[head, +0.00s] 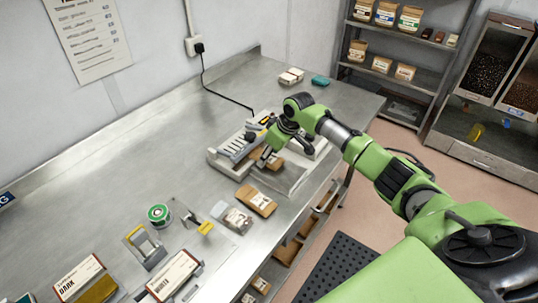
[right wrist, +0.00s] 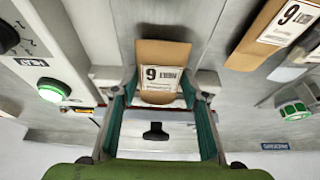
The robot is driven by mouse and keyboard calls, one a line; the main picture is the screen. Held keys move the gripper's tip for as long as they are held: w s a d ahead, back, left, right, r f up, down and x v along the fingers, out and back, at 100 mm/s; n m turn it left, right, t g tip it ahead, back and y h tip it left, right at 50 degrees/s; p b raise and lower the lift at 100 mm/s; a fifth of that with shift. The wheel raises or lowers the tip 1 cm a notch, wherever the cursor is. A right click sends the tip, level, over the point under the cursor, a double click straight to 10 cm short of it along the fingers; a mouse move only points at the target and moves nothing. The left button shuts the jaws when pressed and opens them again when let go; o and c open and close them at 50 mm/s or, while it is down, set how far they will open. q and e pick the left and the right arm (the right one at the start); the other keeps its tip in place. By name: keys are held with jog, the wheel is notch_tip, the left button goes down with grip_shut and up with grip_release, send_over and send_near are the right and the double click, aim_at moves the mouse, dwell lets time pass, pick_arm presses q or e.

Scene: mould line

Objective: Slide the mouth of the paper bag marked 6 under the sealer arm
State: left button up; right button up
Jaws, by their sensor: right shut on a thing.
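The paper bag marked 6 (right wrist: 160,54) is between the fingers of my right gripper (right wrist: 158,88) in the right wrist view. It is brown with a white label. In the head view a brown part of it (head: 275,160) shows beside my right gripper (head: 264,156), which is shut on it at the sealer. The sealer (head: 240,148) is a pale machine on the bench. In the right wrist view its panel with a dial and a lit green button (right wrist: 52,90) is at left. I cannot tell whether the bag's mouth is under the sealer arm. My left gripper is out of view.
Another brown bag (head: 256,200) and a grey-white packet (head: 236,220) lie in front of the sealer. A green-topped tin (head: 159,214), a small stand (head: 145,246) and label boxes (head: 175,276) are at front left. The bench's left rear is clear.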

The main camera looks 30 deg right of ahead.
dwell(0.4)
jog(key=o, duration=1.2)
jog(key=v, duration=1.2)
jog(key=shift+s+d+f, duration=0.1)
